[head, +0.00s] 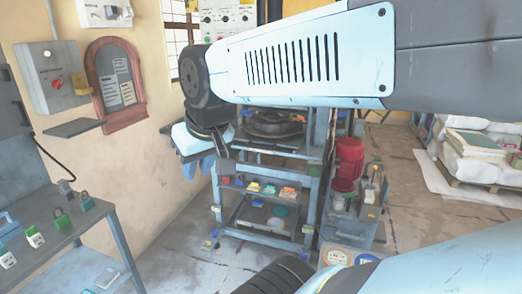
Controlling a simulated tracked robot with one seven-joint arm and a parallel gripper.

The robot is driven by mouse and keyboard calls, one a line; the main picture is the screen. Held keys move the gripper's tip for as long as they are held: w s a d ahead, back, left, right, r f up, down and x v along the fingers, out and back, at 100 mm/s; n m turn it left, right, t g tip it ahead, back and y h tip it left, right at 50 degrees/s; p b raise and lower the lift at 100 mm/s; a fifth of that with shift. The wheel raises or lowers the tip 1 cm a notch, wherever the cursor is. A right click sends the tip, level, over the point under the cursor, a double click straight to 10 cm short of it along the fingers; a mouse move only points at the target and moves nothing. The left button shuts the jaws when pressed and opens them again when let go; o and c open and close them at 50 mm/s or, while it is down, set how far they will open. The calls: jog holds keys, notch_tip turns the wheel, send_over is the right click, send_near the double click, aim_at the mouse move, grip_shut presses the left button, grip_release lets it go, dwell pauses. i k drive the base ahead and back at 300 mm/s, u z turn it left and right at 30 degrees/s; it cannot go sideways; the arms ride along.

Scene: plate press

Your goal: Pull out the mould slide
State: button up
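The plate press (312,190) stands in the middle of the head view as a blue-grey steel frame. A dark round mould part (272,124) sits at its upper level, partly covered from above by my arm. A flat grey plate (262,146) lies below it, and I cannot tell if this is the mould slide. My arm stretches across the top of the view, and its dark joint is at the left of the press. I cannot make out the fingers of my gripper. Whether anything touches the slide is hidden.
Coloured items (270,189) lie on the press's lower shelf. A red motor (346,163) stands at its right. A grey bench (75,228) with padlocks is at the left. Sacks on a pallet (475,165) are at the right. The floor (170,255) between bench and press is mostly clear.

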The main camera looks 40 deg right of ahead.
aim_at(286, 134)
jog(key=z, duration=0.25)
jog(key=i, duration=0.95)
jog(key=z, duration=0.1)
